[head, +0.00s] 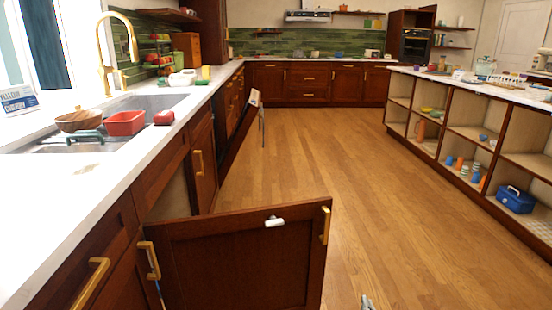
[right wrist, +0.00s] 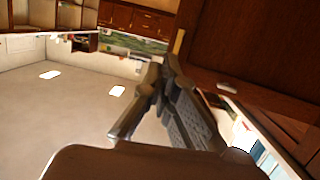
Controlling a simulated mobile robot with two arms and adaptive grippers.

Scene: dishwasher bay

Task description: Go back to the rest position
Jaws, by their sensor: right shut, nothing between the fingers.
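My right gripper (head: 367,302) shows only as a small grey tip at the bottom edge of the head view, over the wooden floor and right of the open cabinet door (head: 240,262). In the right wrist view its dark fingers (right wrist: 163,75) are shut with nothing between them. A dark brown wooden panel (right wrist: 235,45) fills the upper right of that view, close beside the fingers; I see no clear contact. My left gripper is in neither view.
The open cabinet door juts across the lower middle of the head view. Another front (head: 243,125) stands tilted open farther along the left counter (head: 70,215). Open shelves (head: 470,130) line the right side. The wooden floor (head: 330,155) between is clear.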

